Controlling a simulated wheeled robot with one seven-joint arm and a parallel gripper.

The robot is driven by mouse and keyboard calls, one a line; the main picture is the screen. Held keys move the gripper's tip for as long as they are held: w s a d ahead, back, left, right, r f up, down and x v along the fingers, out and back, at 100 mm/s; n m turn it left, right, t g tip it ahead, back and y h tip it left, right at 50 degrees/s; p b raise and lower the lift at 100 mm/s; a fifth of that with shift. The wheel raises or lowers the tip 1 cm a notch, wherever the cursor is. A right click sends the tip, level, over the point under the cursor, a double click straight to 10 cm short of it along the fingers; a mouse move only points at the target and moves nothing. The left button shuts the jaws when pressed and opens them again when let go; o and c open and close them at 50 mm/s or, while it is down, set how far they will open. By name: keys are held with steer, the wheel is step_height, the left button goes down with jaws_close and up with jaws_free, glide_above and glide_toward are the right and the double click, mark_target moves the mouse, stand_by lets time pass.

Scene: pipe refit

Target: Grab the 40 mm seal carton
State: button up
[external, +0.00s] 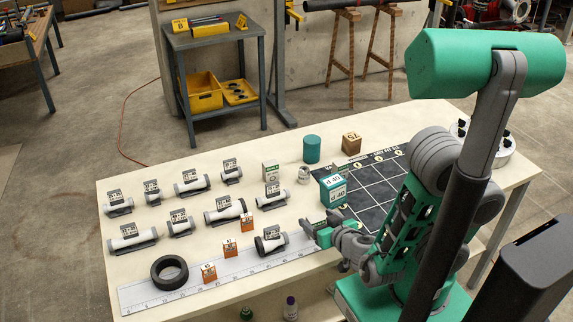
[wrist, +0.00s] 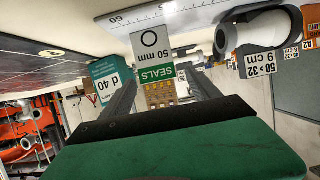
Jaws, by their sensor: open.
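My gripper (external: 322,233) is low over the near right part of the bench, by the ruler's right end. It is open. In the wrist view a white and green carton (wrist: 151,48) reading "50 mm SEALS", upside down, shows between the fingers of my gripper (wrist: 165,82); contact cannot be told. A teal box marked "d 40" (external: 333,189) stands behind my gripper; it also shows left of the fingers in the wrist view (wrist: 106,78). Another small white and green carton (external: 270,171) stands farther back; its size print is too small to read.
A pipe fitting labelled "50>32" (wrist: 262,35) lies beside the carton. Several labelled fittings stand left. A black grid mat (external: 372,185) lies right of the teal box.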

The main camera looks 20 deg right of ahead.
step_height(320, 180, up, 17)
steer(key=w+f+m+g+b, duration=0.1)
steer(key=w+f+m+b, duration=0.25)
steer(key=w+m, duration=0.35)
step_height(320, 180, up, 3)
steer(key=m+t+y+b, duration=0.1)
steer(key=m+t+b, duration=0.4)
steer(key=m, duration=2.4)
glide_above(344, 167)
steer(key=s, duration=0.3)
steer(key=shift+n, duration=0.4)
steer(key=f+b, duration=0.2)
steer(key=f, duration=0.7)
steer(key=f+b, duration=0.2)
steer(key=f, duration=0.7)
steer(key=shift+w+d+b, duration=0.1)
steer(key=shift+w+b, duration=0.1)
steer(key=shift+b, duration=0.2)
steer(key=w, duration=0.2)
steer(key=w+p, duration=0.1)
steer(key=w, duration=0.3)
steer(key=shift+w+a+r, duration=0.3)
steer(key=shift+a+r, duration=0.05)
steer(key=shift+w, duration=0.35)
